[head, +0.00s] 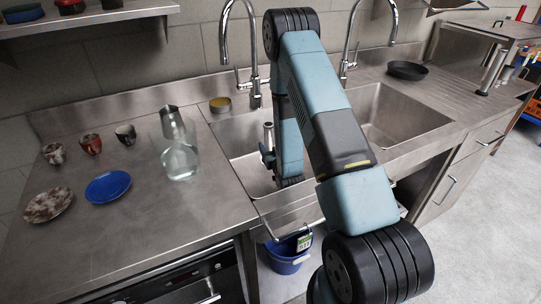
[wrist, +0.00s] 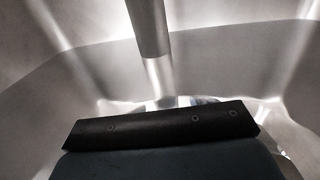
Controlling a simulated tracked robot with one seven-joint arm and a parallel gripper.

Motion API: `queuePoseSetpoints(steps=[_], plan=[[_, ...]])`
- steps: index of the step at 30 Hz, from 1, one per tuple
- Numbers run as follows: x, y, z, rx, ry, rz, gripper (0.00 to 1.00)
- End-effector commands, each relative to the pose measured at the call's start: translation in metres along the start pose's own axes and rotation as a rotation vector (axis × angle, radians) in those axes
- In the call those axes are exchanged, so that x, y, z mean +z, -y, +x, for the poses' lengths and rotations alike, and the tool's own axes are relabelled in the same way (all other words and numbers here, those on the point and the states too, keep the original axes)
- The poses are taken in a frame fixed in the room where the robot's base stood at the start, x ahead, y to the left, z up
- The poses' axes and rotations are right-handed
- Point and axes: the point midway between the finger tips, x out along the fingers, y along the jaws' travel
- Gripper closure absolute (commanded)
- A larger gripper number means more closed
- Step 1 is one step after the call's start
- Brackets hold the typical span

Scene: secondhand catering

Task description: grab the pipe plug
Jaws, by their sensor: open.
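The pipe plug, an upright steel tube (head: 268,134), stands in the left sink basin (head: 238,140). In the wrist view the tube (wrist: 148,28) comes down from the top edge, and its lower end is close to the dark bar of my gripper (wrist: 160,126). In the head view my gripper (head: 267,157) is low in the left basin, next to the tube and mostly hidden by my arm. It is open. I cannot tell whether the tube is between the fingers or touching them.
Curved taps (head: 226,35) stand behind the basins. A glass carafe (head: 178,150), blue plate (head: 108,186), speckled plate (head: 48,205) and several cups (head: 91,144) stand on the left counter. A blue bucket (head: 287,261) is below the sink front. A black pan (head: 407,70) is at right.

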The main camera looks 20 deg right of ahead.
Motion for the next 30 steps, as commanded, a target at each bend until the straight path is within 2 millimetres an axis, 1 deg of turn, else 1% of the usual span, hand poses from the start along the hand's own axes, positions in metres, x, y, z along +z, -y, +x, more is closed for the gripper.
queuePoseSetpoints(steps=[5, 9, 13, 17, 23, 30], plan=[[0.000, -0.001, 0.017, 0.000, -0.002, 0.000, 0.33], [0.000, -0.002, 0.037, 0.001, -0.003, -0.001, 0.33], [0.001, -0.002, 0.051, 0.001, -0.002, -0.001, 0.33], [0.001, -0.002, 0.057, 0.001, 0.000, 0.000, 0.33], [0.001, -0.002, 0.058, 0.001, 0.000, 0.000, 0.33], [0.001, -0.002, 0.057, 0.001, 0.000, 0.000, 0.55]])
